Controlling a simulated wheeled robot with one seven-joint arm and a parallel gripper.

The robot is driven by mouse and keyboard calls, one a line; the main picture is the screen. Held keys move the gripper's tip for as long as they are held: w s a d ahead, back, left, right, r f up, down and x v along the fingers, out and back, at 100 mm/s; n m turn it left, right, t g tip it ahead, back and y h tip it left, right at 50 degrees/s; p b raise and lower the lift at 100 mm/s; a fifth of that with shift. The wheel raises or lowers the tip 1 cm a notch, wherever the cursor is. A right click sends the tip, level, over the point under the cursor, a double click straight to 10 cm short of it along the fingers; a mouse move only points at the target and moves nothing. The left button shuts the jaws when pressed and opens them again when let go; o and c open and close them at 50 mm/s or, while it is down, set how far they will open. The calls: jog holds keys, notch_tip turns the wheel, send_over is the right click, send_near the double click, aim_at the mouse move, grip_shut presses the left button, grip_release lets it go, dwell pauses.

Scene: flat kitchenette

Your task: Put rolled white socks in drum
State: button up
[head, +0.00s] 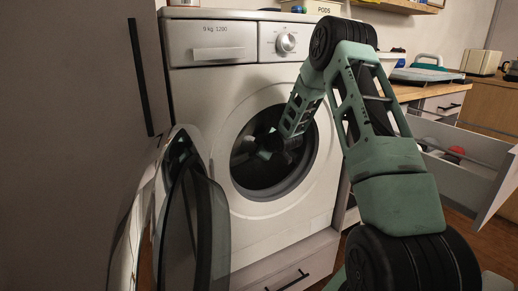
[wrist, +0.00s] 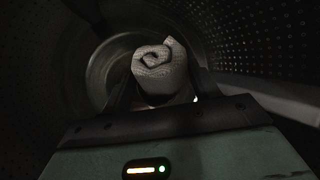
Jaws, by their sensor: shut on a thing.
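The rolled white socks (wrist: 158,72) show in the wrist view as a pale spiral roll between my fingers. My gripper (wrist: 160,98) is shut on them and holds them inside the dark perforated drum (wrist: 258,60). In the head view my arm reaches through the washing machine's round opening, and my gripper (head: 268,146) is dim inside the drum (head: 258,175). The socks cannot be made out in the head view. I cannot tell whether they touch the drum wall.
The white washing machine (head: 220,105) has its glass door (head: 192,225) swung open to the left. A tall cabinet (head: 75,130) stands at the left. An open drawer (head: 465,165) juts out at the right, below the wooden counter (head: 415,92).

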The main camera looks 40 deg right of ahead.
jog(key=o, duration=1)
jog(key=shift+o, duration=0.2)
jog(key=p+v, duration=0.2)
jog(key=v, duration=1.5)
jog(key=shift+s+p, duration=0.25)
jog(key=shift+p, duration=0.15)
